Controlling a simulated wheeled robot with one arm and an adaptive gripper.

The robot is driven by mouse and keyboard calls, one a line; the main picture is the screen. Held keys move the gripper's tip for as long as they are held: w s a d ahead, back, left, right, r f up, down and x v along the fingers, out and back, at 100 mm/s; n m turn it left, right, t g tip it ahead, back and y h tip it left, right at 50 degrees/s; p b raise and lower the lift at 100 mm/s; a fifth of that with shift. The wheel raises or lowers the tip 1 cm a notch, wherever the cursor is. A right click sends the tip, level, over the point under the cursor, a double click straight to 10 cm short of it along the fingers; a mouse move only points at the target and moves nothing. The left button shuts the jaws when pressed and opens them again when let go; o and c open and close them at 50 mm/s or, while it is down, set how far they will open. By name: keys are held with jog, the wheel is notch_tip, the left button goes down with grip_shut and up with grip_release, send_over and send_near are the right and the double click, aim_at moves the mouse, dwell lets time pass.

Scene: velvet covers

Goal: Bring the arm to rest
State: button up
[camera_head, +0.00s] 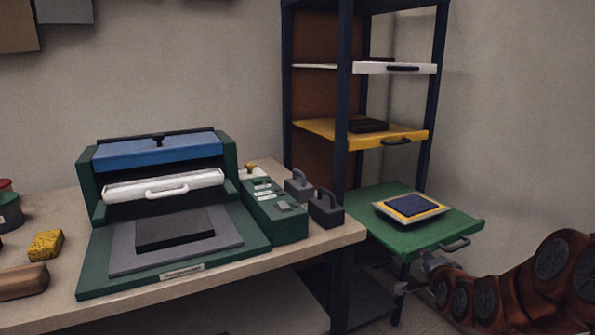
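My arm enters from the right edge, reddish-brown with dark round joint caps. My gripper (409,275) is at its end, just below and in front of the green pull-out shelf (372,225). Its two grey fingers look spread apart, with nothing seen between them. The shelf's dark handle (454,244) is close above the gripper; I cannot tell whether they touch. On the green shelf lies a pale tray with a yellow-edged dark blue cover (412,206).
A dark rack holds a yellow shelf (387,137) with a dark block and a white shelf (397,68) above.

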jog(key=s+a+r+n+g+p, duration=0.4)
jog(key=s+r+n+g+p, duration=0.1)
jog(key=s, duration=0.9)
jog(key=s+a+r+n+g+y+p, duration=0.1)
jog(key=s+a+r+n+g+p, duration=0.4)
jog(key=s, duration=1)
jog(key=s+a+r+n+g+p, duration=0.5)
jog(key=s+r+p, duration=0.5)
jog(key=s, duration=0.5)
jog(key=shift+a+r+g+p, duration=0.15)
jog(key=shift+a+g+p, duration=0.2)
jog(key=shift+p, duration=0.4)
jog(key=shift+d, duration=0.2)
